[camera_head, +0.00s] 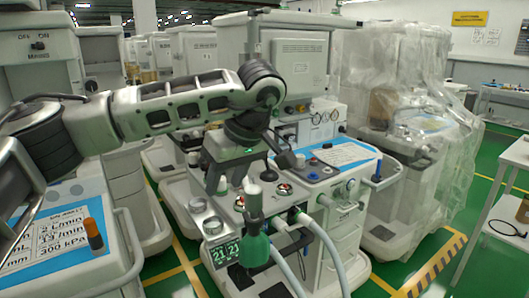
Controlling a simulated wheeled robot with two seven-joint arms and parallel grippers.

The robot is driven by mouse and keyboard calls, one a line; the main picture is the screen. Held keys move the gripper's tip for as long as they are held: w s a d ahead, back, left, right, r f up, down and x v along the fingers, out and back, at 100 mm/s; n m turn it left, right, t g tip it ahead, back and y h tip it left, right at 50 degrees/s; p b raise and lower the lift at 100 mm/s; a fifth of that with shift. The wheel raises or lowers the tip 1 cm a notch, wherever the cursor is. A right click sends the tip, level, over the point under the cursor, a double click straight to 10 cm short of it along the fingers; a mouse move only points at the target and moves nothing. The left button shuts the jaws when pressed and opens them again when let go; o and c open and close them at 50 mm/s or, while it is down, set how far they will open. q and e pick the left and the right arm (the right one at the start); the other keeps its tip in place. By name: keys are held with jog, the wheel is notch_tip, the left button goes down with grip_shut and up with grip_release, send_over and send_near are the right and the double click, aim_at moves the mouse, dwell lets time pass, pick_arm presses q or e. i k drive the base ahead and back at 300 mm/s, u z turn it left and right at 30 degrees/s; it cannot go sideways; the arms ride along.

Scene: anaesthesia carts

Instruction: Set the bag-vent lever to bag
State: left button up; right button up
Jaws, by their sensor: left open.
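My left gripper (248,168) hangs from my left arm over the top of the middle anaesthesia cart (346,222). Its fingers are spread and point down, with nothing seen between them. Below it are several small knobs and round fittings, and a green breathing bag (254,249) hangs at the cart's front. The bag-vent lever is too small or too hidden to single out among these fittings, so I cannot tell its position. The gripper covers part of the worktop. My right gripper is not in view.
Pale hoses (325,243) loop at the cart's front, beside a green-digit display (224,252). A plastic-covered cart (405,150) stands to the right. A white table (508,200) stands far right.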

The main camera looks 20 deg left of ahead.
aim_at(266, 160)
jog(key=i, duration=1.5)
